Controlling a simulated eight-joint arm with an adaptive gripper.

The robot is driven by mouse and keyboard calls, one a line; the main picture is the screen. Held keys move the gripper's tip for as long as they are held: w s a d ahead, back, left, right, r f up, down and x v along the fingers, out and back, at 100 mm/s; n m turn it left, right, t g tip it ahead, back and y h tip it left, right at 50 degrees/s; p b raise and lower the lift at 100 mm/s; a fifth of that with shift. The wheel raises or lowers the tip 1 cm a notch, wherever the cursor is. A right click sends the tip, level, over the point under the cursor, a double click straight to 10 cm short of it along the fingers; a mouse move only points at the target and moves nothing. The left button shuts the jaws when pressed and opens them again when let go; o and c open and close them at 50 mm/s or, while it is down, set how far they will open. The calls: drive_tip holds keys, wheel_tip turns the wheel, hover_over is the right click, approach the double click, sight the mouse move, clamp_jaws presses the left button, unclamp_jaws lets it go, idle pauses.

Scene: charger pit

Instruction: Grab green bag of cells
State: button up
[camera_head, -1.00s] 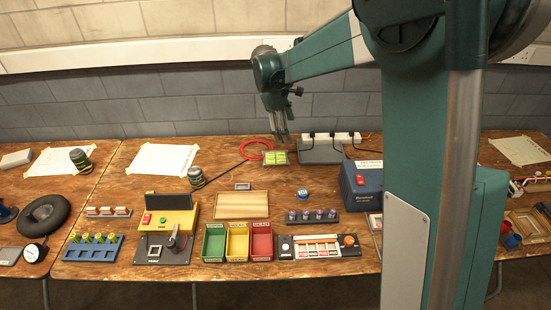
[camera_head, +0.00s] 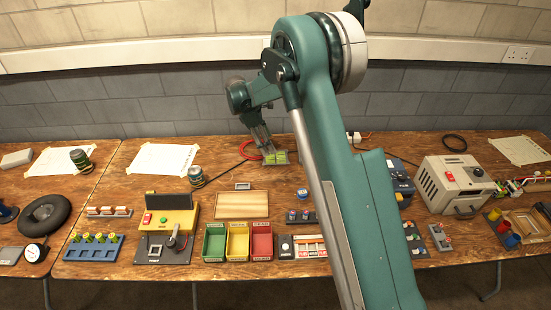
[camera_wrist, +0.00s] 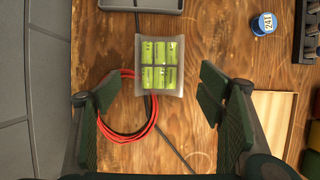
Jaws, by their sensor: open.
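The green bag of cells (camera_head: 276,158) lies flat on the wooden bench near the wall. In the wrist view it is a clear pouch (camera_wrist: 160,64) of several green cells in two rows. My gripper (camera_head: 266,143) is low by the bag in the head view. In the wrist view my gripper (camera_wrist: 150,98) is open and empty, its green fingers wide apart. The bag is ahead of the fingertips, roughly between their lines. I cannot tell the exact height above the bench.
A red cable coil (camera_wrist: 128,108) lies by the left finger, with a dark cable running past the bag. A grey device (camera_wrist: 140,4) is above the bag. A blue-capped jar (camera_wrist: 264,24) and wooden board (camera_wrist: 272,120) are to the right. Coloured bins (camera_head: 238,228) stand at the front.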

sight(275, 155)
drive_tip(key=shift+f, duration=0.1)
idle(0.3)
drive_tip(key=shift+x, duration=1.25)
drive_tip(key=shift+f+b, duration=0.1)
drive_tip(key=shift+b, duration=0.2)
drive_tip(key=shift+b+x, duration=0.8)
drive_tip(key=shift+x, duration=1.7)
drive_tip(key=c, duration=1.2)
wheel_tip(275, 155, up, 10)
drive_tip(key=p, duration=0.2)
